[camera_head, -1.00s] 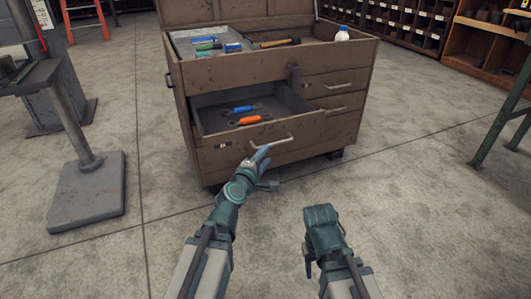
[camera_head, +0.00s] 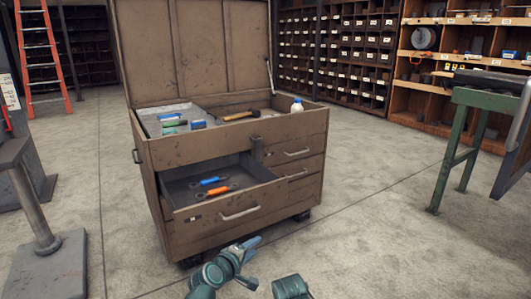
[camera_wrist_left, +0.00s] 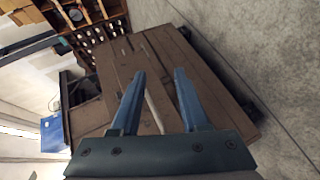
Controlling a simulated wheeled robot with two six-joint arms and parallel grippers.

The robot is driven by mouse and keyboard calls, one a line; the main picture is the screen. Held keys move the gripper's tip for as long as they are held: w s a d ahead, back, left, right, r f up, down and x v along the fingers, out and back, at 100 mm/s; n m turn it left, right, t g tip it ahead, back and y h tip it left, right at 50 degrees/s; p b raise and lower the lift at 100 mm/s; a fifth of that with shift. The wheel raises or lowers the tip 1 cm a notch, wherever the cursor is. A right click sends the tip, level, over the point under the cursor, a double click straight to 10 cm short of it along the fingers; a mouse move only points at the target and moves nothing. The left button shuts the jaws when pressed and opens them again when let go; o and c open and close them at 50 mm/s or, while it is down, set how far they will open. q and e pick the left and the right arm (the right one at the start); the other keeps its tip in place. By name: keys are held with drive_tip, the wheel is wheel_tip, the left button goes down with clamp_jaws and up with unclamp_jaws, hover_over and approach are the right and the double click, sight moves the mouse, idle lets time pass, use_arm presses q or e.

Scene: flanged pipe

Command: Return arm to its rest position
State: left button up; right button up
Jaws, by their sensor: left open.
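My left gripper (camera_head: 250,245) is at the bottom of the head view, in front of the lower part of the brown tool cabinet (camera_head: 240,155). In the left wrist view its two blue fingers (camera_wrist_left: 161,74) are spread with nothing held between them. The cabinet's pale drawer handle (camera_wrist_left: 155,112) shows in the gap, beyond the fingers. In the head view the gripper is apart from the open drawer's handle (camera_head: 240,214). A teal part of my right arm (camera_head: 291,287) shows at the bottom edge; its fingers are not visible.
The open drawer (camera_head: 190,214) holds a blue-handled tool (camera_head: 214,180) and an orange-handled tool (camera_head: 216,191). The top tray holds a hammer (camera_head: 241,115) and a white bottle (camera_head: 296,105). A green-legged stand (camera_head: 455,150) is at right. Floor (camera_head: 390,240) is clear right of the cabinet.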

use_arm(q)
drive_tip(key=s+d+f+m+g+y+p, duration=0.1)
drive_tip(key=s+d+f+m+g+p, duration=0.1)
drive_tip(key=s+d+m+g, duration=0.25)
drive_tip(key=s+d+f+m+g+p, duration=0.1)
drive_tip(key=s+f+m+g+p, duration=0.3)
drive_tip(key=s, duration=0.3)
drive_tip(key=s+a+r+m+g+y+p, duration=0.3)
drive_tip(key=s+a+m+g+y+p, duration=0.25)
drive_tip(key=s, duration=0.45)
wheel_tip(320, 180, up, 37)
drive_tip(key=m+t+p, duration=0.1)
drive_tip(key=p, duration=3.3)
drive_tip(key=shift+f+p, duration=0.2)
drive_tip(key=shift+p, duration=0.15)
use_arm(e)
wheel_tip(320, 180, up, 48)
drive_tip(key=shift+f, duration=0.15)
